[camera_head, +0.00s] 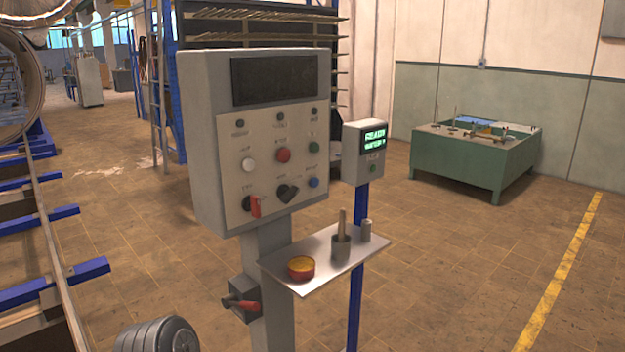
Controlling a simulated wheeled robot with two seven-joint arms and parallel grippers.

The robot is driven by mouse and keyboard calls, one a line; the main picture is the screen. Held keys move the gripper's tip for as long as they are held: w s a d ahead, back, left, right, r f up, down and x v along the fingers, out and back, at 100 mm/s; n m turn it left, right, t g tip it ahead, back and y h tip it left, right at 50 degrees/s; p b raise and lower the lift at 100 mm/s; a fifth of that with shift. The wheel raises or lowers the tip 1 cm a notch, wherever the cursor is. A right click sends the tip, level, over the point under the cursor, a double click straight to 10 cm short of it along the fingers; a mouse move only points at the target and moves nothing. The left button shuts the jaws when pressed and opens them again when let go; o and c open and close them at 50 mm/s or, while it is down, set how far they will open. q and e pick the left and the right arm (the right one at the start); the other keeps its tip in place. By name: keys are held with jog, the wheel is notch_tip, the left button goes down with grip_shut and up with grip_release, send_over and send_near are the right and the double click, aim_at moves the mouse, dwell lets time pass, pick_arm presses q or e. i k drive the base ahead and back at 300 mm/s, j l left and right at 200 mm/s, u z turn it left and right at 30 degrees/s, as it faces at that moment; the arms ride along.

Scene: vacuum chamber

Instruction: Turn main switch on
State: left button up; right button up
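A grey control cabinet (205,150) stands on a post in the middle of the view. Its dark display (274,80) is blank. Below the display are several small knobs and buttons, including a red button (283,155), a white one (249,165) and a black heart-shaped knob (287,193). A red-handled rotary switch (255,206) sits at the panel's lower left, its handle roughly upright. A grey switch box (245,290) on the post carries a red lever (243,304), lying roughly level. No label is legible, so I cannot tell which is the main switch. Neither gripper is visible.
A metal shelf (335,268) juts from the post with a red-yellow round container (301,268) and a grey cup (341,247) holding a stick. A small box with a lit green display (374,139) stands behind. A green bench (455,160) is back right. Floor at right is clear.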

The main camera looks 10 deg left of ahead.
aim_at(250, 202)
jog(key=i+l, duration=0.7)
